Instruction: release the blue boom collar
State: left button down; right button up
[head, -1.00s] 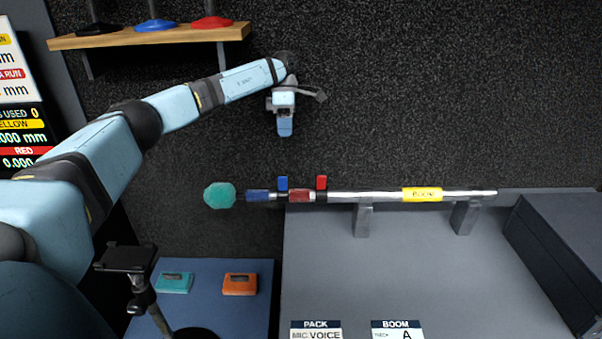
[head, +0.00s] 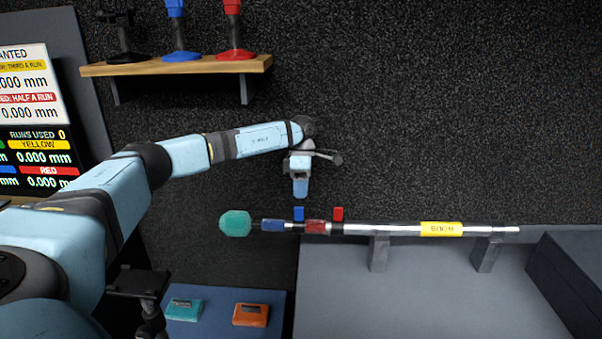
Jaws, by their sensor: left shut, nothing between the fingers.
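The boom (head: 400,230) is a pale horizontal pole with a yellow BOOM label and a teal ball-shaped end (head: 235,223) on its left. The blue boom collar (head: 273,225) sits near the teal end, with a small blue lever (head: 299,213) standing up at its right. A red collar (head: 316,227) with a red lever (head: 338,213) is just right of it. My left gripper (head: 300,190) points down, shut and empty, directly above the blue lever in the picture. A narrow gap shows between fingertips and lever.
Two supports (head: 379,254) carry the boom over a grey surface (head: 340,300). A wooden shelf (head: 175,66) holds black, blue and red stands at upper left. Teal (head: 184,308) and orange (head: 251,314) packs lie below. A dark box (head: 575,285) stands at right.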

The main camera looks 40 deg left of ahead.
aim_at(299, 214)
pick_arm(q)
jog(key=s+d, duration=0.2)
jog(key=s, duration=0.1)
jog(key=shift+s+d+f, duration=0.15)
jog(key=shift+d+f, duration=0.2)
